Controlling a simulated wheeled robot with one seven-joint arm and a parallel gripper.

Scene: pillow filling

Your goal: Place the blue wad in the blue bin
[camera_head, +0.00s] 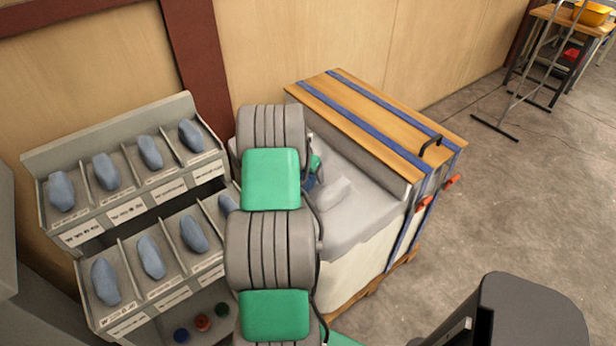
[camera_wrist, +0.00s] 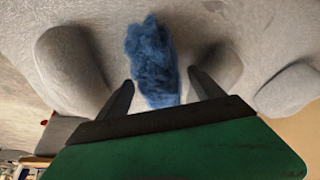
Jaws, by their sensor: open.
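A fuzzy dark blue wad (camera_wrist: 152,62) lies on a pale grey surface in the wrist view. My gripper (camera_wrist: 160,78) is open, with one dark finger on each side of the wad. A gap shows beside the left finger; whether the right finger touches the wad I cannot tell. In the head view only a small blue patch (camera_head: 311,181), seemingly the wad, shows beside my arm, which hides most of the gripper. I cannot make out a blue bin for certain in either view.
Rounded grey lumps (camera_wrist: 70,68) flank the fingers. In the head view the grey surface (camera_head: 365,215) tops a crate with an open, blue-strapped wooden lid (camera_head: 380,115). A two-tier rack (camera_head: 130,225) at left holds several grey-blue pieces. Open floor (camera_head: 500,200) lies to the right.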

